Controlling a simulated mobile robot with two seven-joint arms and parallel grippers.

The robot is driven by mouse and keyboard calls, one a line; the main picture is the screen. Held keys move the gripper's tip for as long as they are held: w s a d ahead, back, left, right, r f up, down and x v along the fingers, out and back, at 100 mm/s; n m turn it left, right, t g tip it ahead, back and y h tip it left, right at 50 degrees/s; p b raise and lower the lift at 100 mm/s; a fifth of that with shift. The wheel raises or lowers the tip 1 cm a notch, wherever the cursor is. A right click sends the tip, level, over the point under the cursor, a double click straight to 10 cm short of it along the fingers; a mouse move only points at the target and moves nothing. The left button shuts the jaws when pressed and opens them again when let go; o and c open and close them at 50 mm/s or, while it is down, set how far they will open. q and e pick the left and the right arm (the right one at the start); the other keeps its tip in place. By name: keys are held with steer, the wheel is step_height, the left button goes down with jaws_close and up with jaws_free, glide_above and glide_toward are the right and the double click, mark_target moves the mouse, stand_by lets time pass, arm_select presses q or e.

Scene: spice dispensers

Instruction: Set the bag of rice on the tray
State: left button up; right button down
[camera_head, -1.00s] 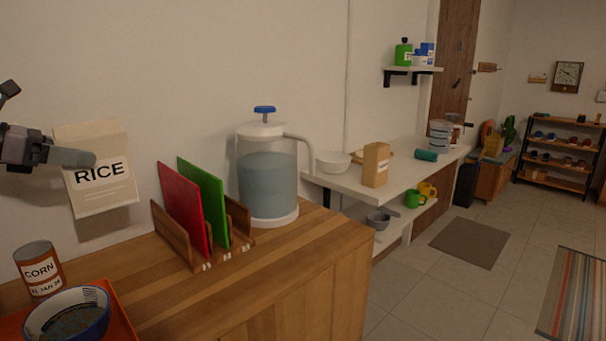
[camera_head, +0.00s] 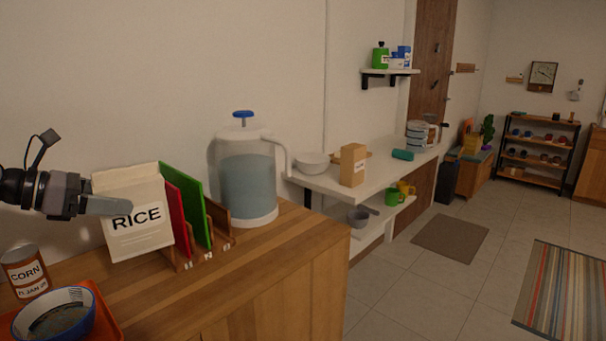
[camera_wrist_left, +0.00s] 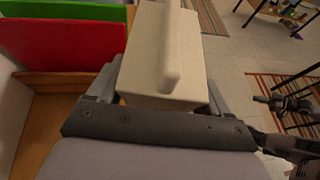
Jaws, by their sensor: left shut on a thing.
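The cream bag of rice (camera_head: 140,218), with RICE printed on its front, is upright and slightly tilted at the left of the head view. My left gripper (camera_head: 112,206) is shut on it from the left; the bag also shows between the fingers in the left wrist view (camera_wrist_left: 165,60). Whether its bottom touches the counter, I cannot tell. The orange-red tray (camera_head: 108,324) is at the bottom left, partly cut off, with a blue-and-white bowl (camera_head: 55,316) on it. A dark mechanical part, possibly my right gripper (camera_wrist_left: 285,103), shows at the wrist view's right; its jaws are unclear.
A corn can (camera_head: 25,272) stands behind the bowl. A wooden rack with red and green boards (camera_head: 186,200) is just right of the bag, with a water dispenser (camera_head: 247,175) beyond. The wooden counter (camera_head: 215,290) is clear in front of the rack.

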arm_select(q)
steer(key=s+d+f+m+g+h+p, duration=0.1)
steer(key=s+d+f, duration=0.25)
steer(key=d, duration=0.25)
steer(key=s+d+f+m+g+p, duration=0.1)
steer(key=s+d+f+p, duration=0.1)
steer(key=d+f, duration=0.3)
steer(key=s+d+p, duration=0.1)
steer(key=s+d, duration=0.2)
steer(key=s, duration=0.2)
steer(key=s+d+f+p, duration=0.1)
steer(key=s+d, duration=0.2)
steer(key=s, duration=0.3)
steer(key=shift+s+d+f+n+t+p, duration=0.2)
steer(key=shift+d+n+t+p, duration=0.1)
steer(key=shift+d+t+p, duration=0.1)
